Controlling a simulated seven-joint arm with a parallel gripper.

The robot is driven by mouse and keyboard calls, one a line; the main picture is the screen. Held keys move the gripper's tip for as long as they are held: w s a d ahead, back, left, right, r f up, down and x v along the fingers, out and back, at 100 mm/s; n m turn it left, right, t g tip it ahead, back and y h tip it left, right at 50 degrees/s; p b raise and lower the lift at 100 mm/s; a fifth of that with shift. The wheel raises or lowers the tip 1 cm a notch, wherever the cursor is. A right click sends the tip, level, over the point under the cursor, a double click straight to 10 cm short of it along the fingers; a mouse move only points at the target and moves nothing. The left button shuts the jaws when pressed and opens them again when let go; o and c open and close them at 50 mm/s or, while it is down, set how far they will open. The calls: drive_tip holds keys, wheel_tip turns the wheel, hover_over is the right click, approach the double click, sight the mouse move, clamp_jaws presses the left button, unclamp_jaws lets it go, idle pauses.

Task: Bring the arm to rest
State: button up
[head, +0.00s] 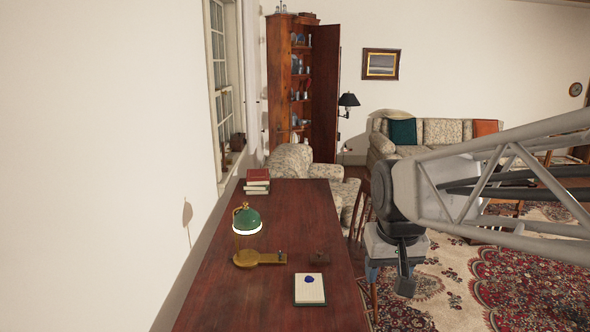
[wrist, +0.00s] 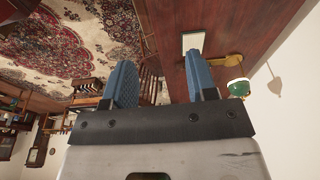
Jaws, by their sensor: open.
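My gripper (head: 388,274) hangs at the right side of the dark wooden desk (head: 280,205) in the head view, beside its right edge and over the rug side. In the wrist view its two blue fingers (wrist: 161,80) stand apart with nothing between them. The wrist view looks past the fingers at the desk (wrist: 225,25) and the patterned rug, with the room appearing upside down. My arm reaches in from the right of the head view.
A patterned armchair (head: 290,162) stands beyond the desk. A patterned rug (head: 520,280) covers the floor at right.

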drive_tip(key=s+d+f, duration=0.1)
drive_tip(key=s+f, duration=0.1)
drive_tip(key=s, duration=0.4)
drive_tip(key=s+f, duration=0.2)
drive_tip(key=s, duration=0.5)
drive_tip(key=shift+s+d+m, duration=0.25)
drive_tip(key=shift+d+m, duration=0.05)
drive_tip(key=shift+d, duration=0.1)
